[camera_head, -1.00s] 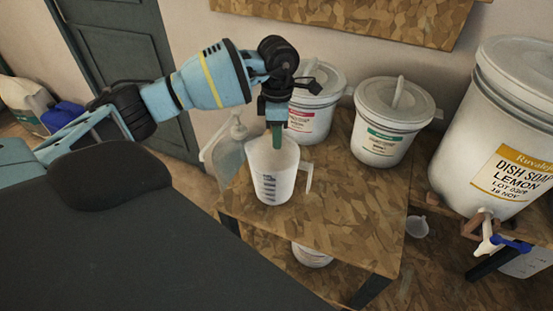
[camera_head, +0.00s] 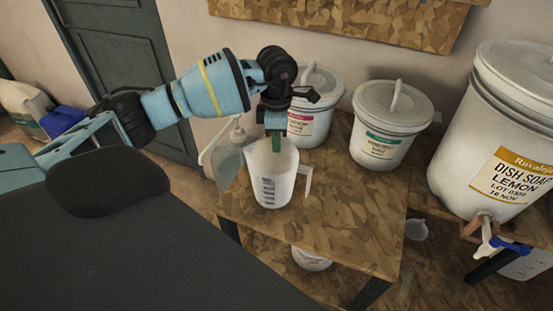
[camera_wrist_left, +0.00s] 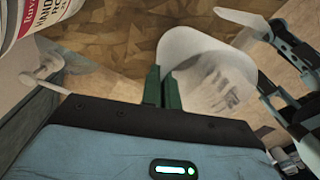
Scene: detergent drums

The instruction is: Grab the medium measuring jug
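A translucent white measuring jug (camera_head: 268,187) with dark markings and a handle on its right stands upright on the wooden bench. It also shows in the left wrist view (camera_wrist_left: 222,92). I cannot confirm its size grade. My left gripper (camera_head: 278,146) points down at the jug's mouth from above. In the left wrist view its two green fingers (camera_wrist_left: 162,88) are close together at the jug's rim, with a narrow gap between them. The rim seems to run into that gap; whether they press on it is unclear. My right gripper is not in view.
Two lidded white tubs, one with a red label (camera_head: 308,125) and one with a green label (camera_head: 382,150), stand behind the jug. A clear container (camera_head: 227,163) is close on its left. A large dish soap drum (camera_head: 500,130) stands right. The bench front (camera_head: 330,225) is clear.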

